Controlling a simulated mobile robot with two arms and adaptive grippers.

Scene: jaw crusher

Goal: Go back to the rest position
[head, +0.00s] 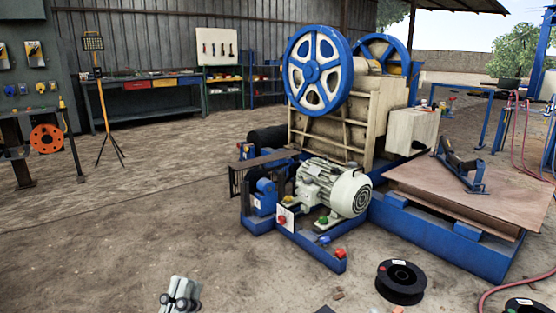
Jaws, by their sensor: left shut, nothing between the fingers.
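My left gripper (180,296) shows at the bottom edge of the head view, left of the middle. Its fingers are shut with nothing between them, and it is over bare ground, apart from any object. Only its tip end is in view; the rest of the arm is cut off by the frame. My right gripper is not in view. The jaw crusher (345,120), with blue flywheels and a beige body, stands ahead, well beyond the left gripper. A light grey motor (335,187) sits on its blue frame.
A black spool (400,281) lies on the ground at the lower right, near a red hose (515,283). A brown sheet (470,195) covers a blue base at right. A tripod lamp (95,75) and a workbench (150,100) stand at the back left. The left foreground ground is clear.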

